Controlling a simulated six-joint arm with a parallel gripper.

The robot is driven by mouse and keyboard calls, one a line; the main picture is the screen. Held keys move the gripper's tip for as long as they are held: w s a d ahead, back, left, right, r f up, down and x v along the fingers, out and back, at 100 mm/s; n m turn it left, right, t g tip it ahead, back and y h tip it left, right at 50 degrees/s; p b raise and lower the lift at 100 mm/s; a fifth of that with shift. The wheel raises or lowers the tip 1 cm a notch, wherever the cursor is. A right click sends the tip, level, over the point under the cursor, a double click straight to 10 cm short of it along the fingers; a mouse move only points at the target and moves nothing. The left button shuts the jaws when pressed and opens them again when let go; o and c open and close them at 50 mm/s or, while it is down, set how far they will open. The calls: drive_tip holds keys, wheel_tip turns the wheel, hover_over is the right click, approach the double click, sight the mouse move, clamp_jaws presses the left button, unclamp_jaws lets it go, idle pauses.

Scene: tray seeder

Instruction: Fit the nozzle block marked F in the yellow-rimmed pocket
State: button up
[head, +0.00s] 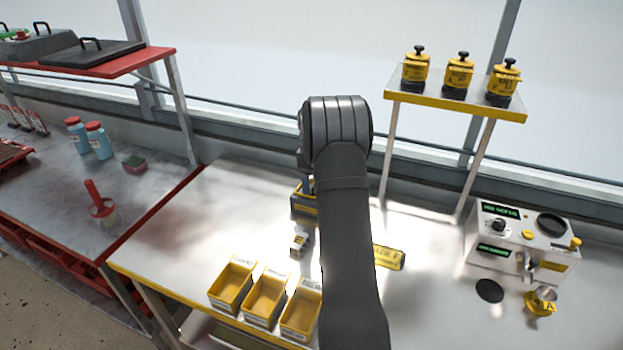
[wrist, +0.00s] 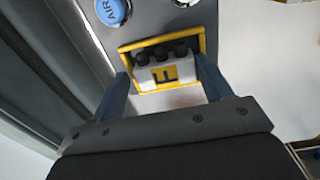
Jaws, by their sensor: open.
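The nozzle block marked F (wrist: 163,73) is white with a yellow F panel and dark round nozzles along its top. In the wrist view it sits within the outline of the yellow-rimmed pocket (wrist: 158,42), on a grey panel. How deep it sits I cannot tell. My gripper (wrist: 166,88) is open, its two blue fingers standing on either side of the block, with light gaps showing beside it. In the head view my arm hides most of the gripper and the pocket.
A blue AIR button (wrist: 112,11) lies just above the pocket. Yellow bins (head: 264,298) line the bench's front edge. A small white and yellow block (head: 299,241) stands behind them. A control box (head: 520,243) is at right, and a shelf with yellow canisters (head: 455,101) behind.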

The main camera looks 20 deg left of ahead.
drive_tip(key=shift+s+f+g, duration=0.3)
drive_tip(key=shift+s+f, duration=0.2)
drive_tip(key=shift+f, duration=0.35)
wheel_tip(320, 180, up, 19)
drive_tip(key=shift+w, duration=0.25)
drive_tip(key=shift+d, duration=0.1)
wheel_tip(320, 180, down, 19)
drive_tip(key=shift+s, duration=0.15)
drive_tip(key=shift+r, duration=0.1)
